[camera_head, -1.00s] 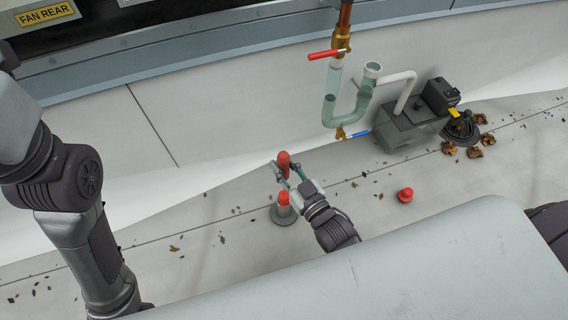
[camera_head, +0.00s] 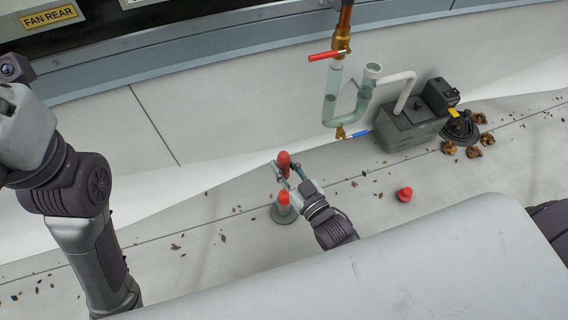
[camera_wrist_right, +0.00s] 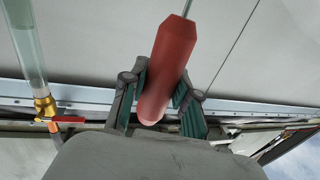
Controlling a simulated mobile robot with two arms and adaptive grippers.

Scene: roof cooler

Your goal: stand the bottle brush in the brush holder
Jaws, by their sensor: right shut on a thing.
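The bottle brush shows by its red handle (camera_head: 284,160), held above the floor by my right gripper (camera_head: 287,172). In the right wrist view the handle (camera_wrist_right: 168,70) lies between the two finger pads of the gripper (camera_wrist_right: 160,100), and a thin metal shaft runs from its far end. The bristles are not seen. Directly below the handle in the head view stands the brush holder (camera_head: 284,215), a grey round base with a short upright part that looks red at its top. I cannot tell whether the brush's lower end is inside it. My left gripper is outside the view.
A red cap-like piece (camera_head: 404,195) sits on the floor to the right. A grey pump box (camera_head: 408,128), clear trap pipe (camera_head: 330,108) and red-handled valve (camera_head: 326,54) stand behind. Dry leaves (camera_head: 474,152) lie at right; small debris is scattered on the floor.

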